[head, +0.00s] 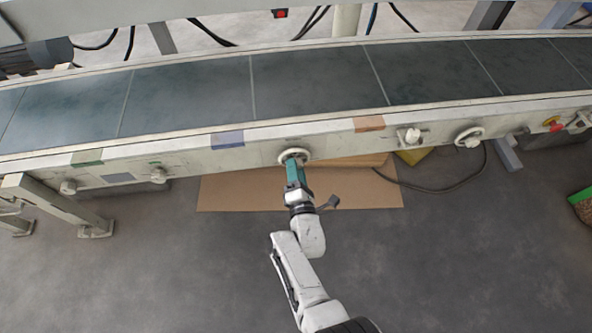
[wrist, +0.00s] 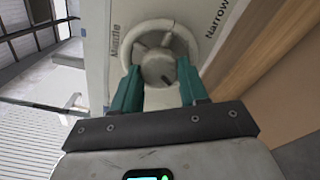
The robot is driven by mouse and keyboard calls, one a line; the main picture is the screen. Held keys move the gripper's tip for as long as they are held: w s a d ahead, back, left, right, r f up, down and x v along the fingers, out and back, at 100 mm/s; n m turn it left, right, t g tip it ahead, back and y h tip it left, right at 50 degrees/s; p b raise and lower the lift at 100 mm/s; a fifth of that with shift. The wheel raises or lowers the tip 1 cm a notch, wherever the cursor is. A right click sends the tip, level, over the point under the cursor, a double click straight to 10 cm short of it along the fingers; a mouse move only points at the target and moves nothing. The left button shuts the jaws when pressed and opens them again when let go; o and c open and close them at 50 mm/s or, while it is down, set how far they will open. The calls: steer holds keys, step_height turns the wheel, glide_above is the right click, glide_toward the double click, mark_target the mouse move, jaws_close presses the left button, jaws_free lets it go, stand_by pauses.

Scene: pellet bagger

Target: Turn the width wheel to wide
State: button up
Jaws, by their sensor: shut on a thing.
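The width wheel (head: 285,153) is a pale round handwheel on the front side of the conveyor, near the middle of the head view. In the wrist view, the wheel (wrist: 157,28) has a light rim, a grey hub and a dark mark on the hub. My gripper (head: 296,164) reaches it from the front. In the wrist view, the teal fingers of my gripper (wrist: 158,72) stand on both sides of the hub and are shut on it. A "Narrow" label (wrist: 216,18) is right of the wheel. Another label (wrist: 115,42) on its left is hard to read.
A second handwheel (head: 470,136) and a white knob (head: 411,136) sit farther right on the conveyor side. A red button (head: 551,121) is at the far right. A cardboard sheet (head: 240,192) lies on the floor below, and a cable (head: 445,189) runs right of it.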

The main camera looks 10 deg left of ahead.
steer(key=shift+n, duration=0.5)
steer(key=o, duration=1.1)
steer(key=shift+c, duration=0.2)
steer(key=p+v, duration=0.6)
steer(key=v, duration=0.5)
steer(key=shift+w, duration=0.15)
